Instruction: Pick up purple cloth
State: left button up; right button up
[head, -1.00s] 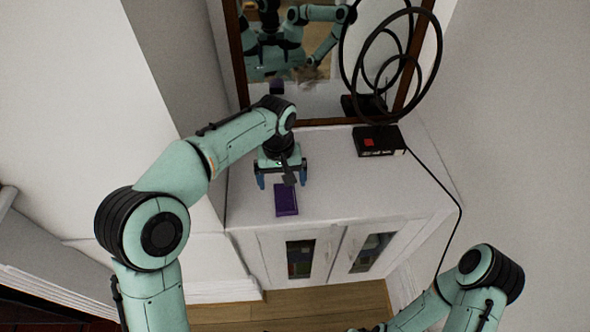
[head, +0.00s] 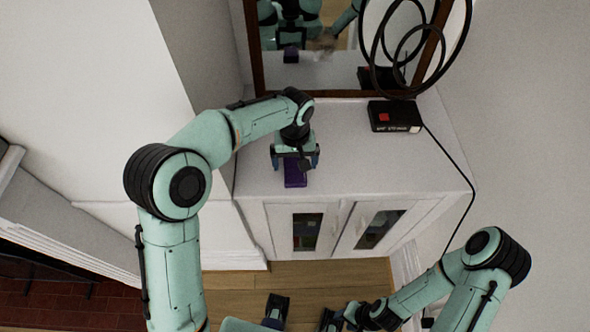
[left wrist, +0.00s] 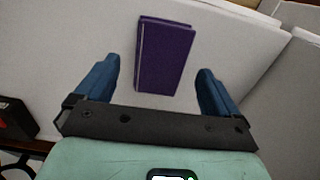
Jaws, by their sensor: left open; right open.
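The purple cloth (head: 295,178) is a folded, flat rectangular block lying on the white cabinet top near its front edge. It also shows in the left wrist view (left wrist: 163,58), between and beyond the fingertips. My left gripper (head: 295,162) is open above the cloth, with one finger on each side, and hides its far part in the head view. In the left wrist view, the open blue fingers (left wrist: 156,80) are apart from the cloth, with gaps on both sides. My right gripper (head: 303,312) is open and empty, low in the head view above the wooden floor.
The white cabinet (head: 370,165) has glass-paned doors. A black box with a red mark (head: 394,116) stands at its back right, with black rings (head: 425,45) above and a cable running down. A framed mirror (head: 330,70) is behind. The cabinet top right of the cloth is clear.

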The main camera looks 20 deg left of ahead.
aim_at(295, 168)
pick_arm(q)
notch_tip(295, 168, down, 2)
jog(key=shift+f, duration=0.1)
pick_arm(e)
jog(key=shift+f, duration=0.1)
pick_arm(q)
jog(key=c, duration=1.1)
jog(key=shift+c, duration=0.2)
notch_tip(295, 168, up, 20)
jog(key=p, duration=0.3)
pick_arm(e)
jog(key=r, duration=0.1)
jog(key=w+r, duration=0.1)
jog(key=r, duration=0.1)
jog(key=shift+w+r, duration=0.35)
jog(key=shift+r, duration=0.05)
